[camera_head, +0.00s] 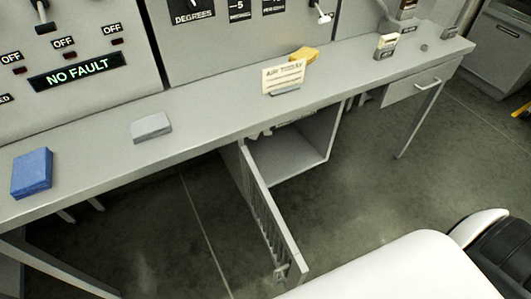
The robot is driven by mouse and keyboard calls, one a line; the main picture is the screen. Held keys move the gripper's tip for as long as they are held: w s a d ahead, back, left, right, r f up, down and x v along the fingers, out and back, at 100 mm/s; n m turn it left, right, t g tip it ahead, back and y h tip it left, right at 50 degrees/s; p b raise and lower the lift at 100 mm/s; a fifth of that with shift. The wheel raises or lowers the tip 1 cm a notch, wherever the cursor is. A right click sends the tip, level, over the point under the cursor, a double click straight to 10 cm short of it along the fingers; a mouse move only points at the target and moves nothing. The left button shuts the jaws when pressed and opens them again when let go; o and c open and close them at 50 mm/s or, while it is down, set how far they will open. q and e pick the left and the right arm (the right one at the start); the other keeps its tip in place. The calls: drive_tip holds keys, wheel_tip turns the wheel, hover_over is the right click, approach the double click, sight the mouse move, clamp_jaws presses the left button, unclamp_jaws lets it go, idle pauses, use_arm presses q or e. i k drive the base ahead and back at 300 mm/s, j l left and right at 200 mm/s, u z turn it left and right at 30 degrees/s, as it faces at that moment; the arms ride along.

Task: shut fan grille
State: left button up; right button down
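The fan grille (262,215) is a grey slatted door under the desk. It stands open, swung out towards me from the left side of an open grey box (290,160). A small latch or handle (281,271) shows near the grille's free end. The inside of the box is partly visible, with some pale shapes at its upper left that I cannot make out. A white arm link of mine crosses the bottom right, close to the grille's free end; I cannot tell whether they touch. Neither of my grippers shows.
The grey desk (220,112) bears a blue block (32,173), a grey block (151,127), a paper card (284,76) and a yellow object (304,54). A control panel (70,50) stands behind. The floor (375,185) right of the box is clear.

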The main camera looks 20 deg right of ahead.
sight(270, 223)
drive_tip(key=j+z, duration=0.15)
drive_tip(key=z, duration=0.3)
drive_tip(key=j+z, duration=0.1)
drive_tip(key=z, duration=0.35)
drive_tip(key=k, duration=0.05)
